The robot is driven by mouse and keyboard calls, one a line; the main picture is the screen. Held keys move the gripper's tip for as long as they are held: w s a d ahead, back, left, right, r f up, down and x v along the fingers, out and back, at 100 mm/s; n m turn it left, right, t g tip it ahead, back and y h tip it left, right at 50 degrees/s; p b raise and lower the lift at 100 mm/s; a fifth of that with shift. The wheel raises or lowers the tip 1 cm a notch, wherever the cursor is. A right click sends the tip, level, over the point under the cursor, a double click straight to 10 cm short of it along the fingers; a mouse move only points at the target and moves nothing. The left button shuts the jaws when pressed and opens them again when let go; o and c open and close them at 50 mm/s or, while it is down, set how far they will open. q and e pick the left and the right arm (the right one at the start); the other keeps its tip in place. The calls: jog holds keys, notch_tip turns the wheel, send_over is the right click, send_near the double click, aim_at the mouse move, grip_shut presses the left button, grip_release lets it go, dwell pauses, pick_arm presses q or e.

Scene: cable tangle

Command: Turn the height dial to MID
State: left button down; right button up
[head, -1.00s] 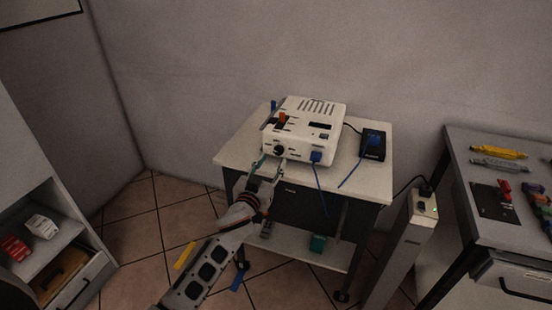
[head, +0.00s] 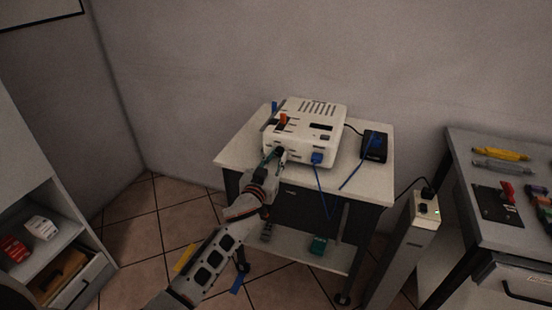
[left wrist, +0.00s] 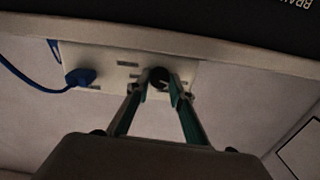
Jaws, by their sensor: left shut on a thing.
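The white box-shaped device (head: 305,128) stands on the small table, with an orange lever and a dark display on it. Its black height dial (left wrist: 158,77) is on the front face and shows between my fingertips in the left wrist view. My left gripper (head: 277,156) has reached the lower left of the device's front. Its two green-lined fingers (left wrist: 160,88) are shut on the dial, one on each side. In the head view the gripper hides the dial. The labels and the dial's setting are too small to read. My right gripper is not in view.
A blue plug (head: 317,158) with a hanging cable sits right of the dial; it also shows in the left wrist view (left wrist: 80,77). A black box (head: 374,146) with a blue cable stands right on the table (head: 228,158). A grey post (head: 405,245) stands beside the table.

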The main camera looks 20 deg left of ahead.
pick_arm(q)
jog(key=shift+m, duration=1.4)
jog(key=m, duration=0.3)
jog(key=shift+f+p, duration=0.1)
jog(key=shift+p, duration=0.25)
jog(key=m, duration=0.5)
jog(key=shift+s+a+f+m, duration=0.15)
jog(key=shift+f+m, duration=0.15)
jog(key=shift+m, duration=0.1)
jog(key=c, duration=1.8)
grip_release()
jog(key=shift+a, duration=0.1)
jog(key=shift+r, duration=0.3)
jog(key=s, duration=1.1)
jog(key=shift+s+a, duration=0.1)
jog(key=shift+s, duration=0.3)
